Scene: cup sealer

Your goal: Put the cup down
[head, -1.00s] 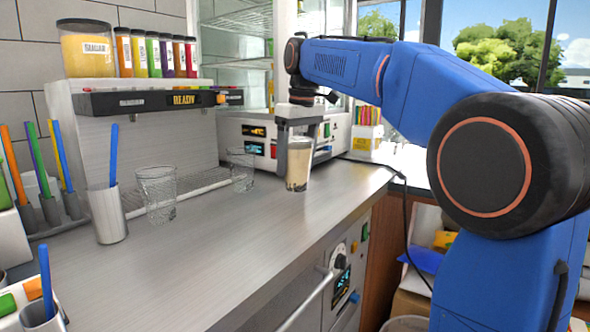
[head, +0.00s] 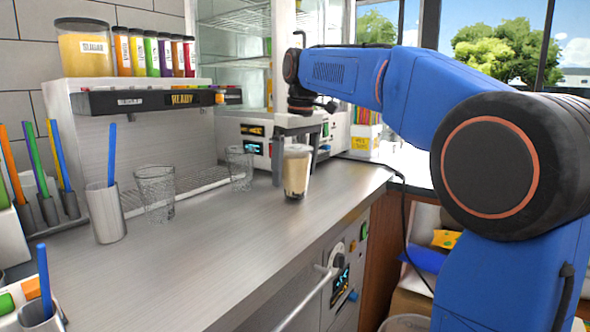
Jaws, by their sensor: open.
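A clear cup (head: 296,172) with a milky tan drink stands upright on the steel counter (head: 215,228), near its right edge. My gripper (head: 291,152) is at the cup, with its fingers pointing down and spread apart. One finger shows on the left of the cup, and the other is partly hidden behind it. I cannot tell whether either finger still touches the cup.
Two empty glasses (head: 155,193) (head: 240,167) stand left of the cup. A metal holder (head: 105,212) with a blue straw is farther left. The sealing machine (head: 250,140) stands close behind my gripper. The counter's front middle is clear.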

